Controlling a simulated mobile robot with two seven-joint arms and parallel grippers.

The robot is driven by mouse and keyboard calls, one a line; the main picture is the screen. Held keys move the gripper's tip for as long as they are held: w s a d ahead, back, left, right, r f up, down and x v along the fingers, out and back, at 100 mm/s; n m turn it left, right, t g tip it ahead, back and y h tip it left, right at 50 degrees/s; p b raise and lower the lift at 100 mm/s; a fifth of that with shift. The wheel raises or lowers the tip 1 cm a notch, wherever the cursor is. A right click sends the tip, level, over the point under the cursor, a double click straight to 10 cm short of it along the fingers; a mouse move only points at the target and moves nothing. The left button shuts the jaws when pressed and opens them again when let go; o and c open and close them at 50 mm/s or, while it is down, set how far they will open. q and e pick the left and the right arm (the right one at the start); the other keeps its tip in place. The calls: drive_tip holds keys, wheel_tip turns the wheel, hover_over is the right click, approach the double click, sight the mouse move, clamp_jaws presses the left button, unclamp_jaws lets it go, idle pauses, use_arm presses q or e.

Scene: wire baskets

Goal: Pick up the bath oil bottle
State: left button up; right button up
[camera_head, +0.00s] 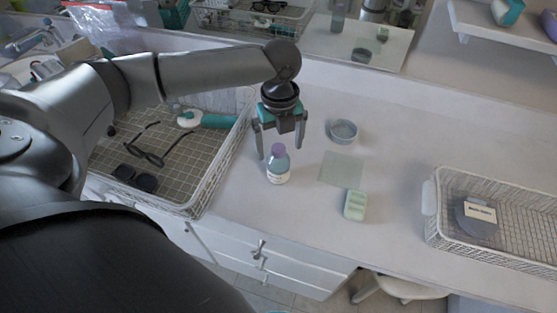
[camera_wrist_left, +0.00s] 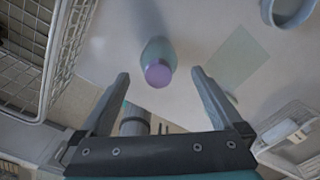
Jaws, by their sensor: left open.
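The bath oil bottle (camera_head: 278,165) stands upright on the white counter, with a purple cap, a teal-tinted body and a white label. In the left wrist view the bottle (camera_wrist_left: 158,62) shows from above, cap toward the camera, ahead of and between the two fingers. My left gripper (camera_head: 280,150) is open and empty, pointing down just above and behind the bottle in the head view. Its open fingers also show in the left wrist view (camera_wrist_left: 160,80). I see no contact with the bottle. My right gripper is not in view.
A wire basket (camera_head: 219,165) with glasses and a teal-handled brush stands left of the bottle. A round bowl (camera_head: 343,131), a pale green glass square (camera_head: 342,169) and a green soap bar (camera_head: 355,205) lie to the right. Another wire basket (camera_head: 431,215) stands far right.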

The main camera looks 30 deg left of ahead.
sight(279, 157)
use_arm(q)
drive_tip(key=f+b, duration=0.1)
drive_tip(key=f, duration=0.4)
drive_tip(key=shift+a+f, duration=0.1)
drive_tip(key=shift+a, duration=0.1)
clamp_jaws()
idle(0.6)
